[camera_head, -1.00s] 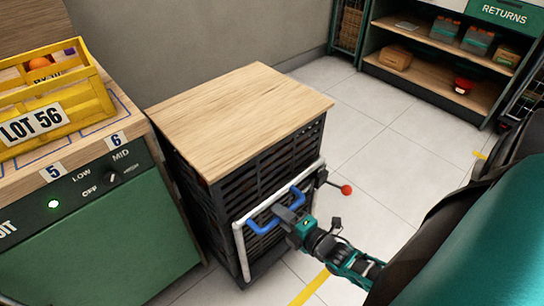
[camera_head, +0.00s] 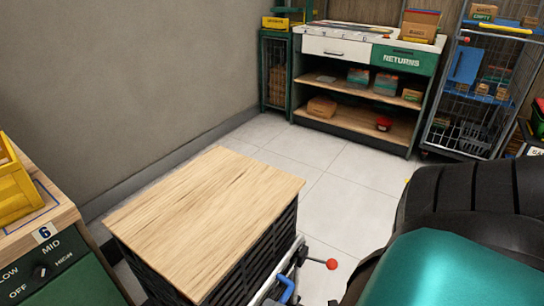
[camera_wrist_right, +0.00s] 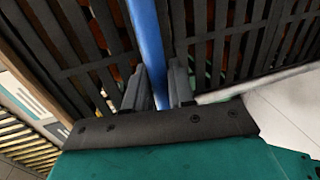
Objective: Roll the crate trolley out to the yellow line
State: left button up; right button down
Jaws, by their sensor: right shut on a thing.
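The crate trolley (camera_head: 205,215) has a pale wooden top and black slatted sides. It stands at the lower middle of the head view, its lower part cut off. At its front right are a white frame, a lever with a red ball (camera_head: 331,264) and a blue handle (camera_head: 288,287). In the right wrist view my right gripper (camera_wrist_right: 160,88) is shut on the blue handle (camera_wrist_right: 147,45), which runs between its fingers in front of the slats. In the head view this gripper is out of the picture. My left gripper is not in view. I cannot make out the yellow line clearly.
A counter (camera_head: 60,262) with a dial and a yellow crate (camera_head: 14,185) stands close on the left. A grey wall (camera_head: 130,80) runs behind. The returns shelf (camera_head: 365,100) and a wire cage (camera_head: 475,110) are at the back. Pale floor (camera_head: 335,205) is clear between.

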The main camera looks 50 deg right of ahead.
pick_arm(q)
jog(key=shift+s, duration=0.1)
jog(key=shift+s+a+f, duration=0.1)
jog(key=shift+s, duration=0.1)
pick_arm(e)
jog(key=c, duration=1.1)
grip_release()
jog(key=shift+s, duration=0.1)
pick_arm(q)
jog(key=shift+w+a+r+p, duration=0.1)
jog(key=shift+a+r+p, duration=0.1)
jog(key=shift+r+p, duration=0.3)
pick_arm(e)
jog(key=v, duration=1.2)
jog(key=shift+s, duration=0.4)
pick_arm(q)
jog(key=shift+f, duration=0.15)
pick_arm(e)
jog(key=shift+d, duration=0.1)
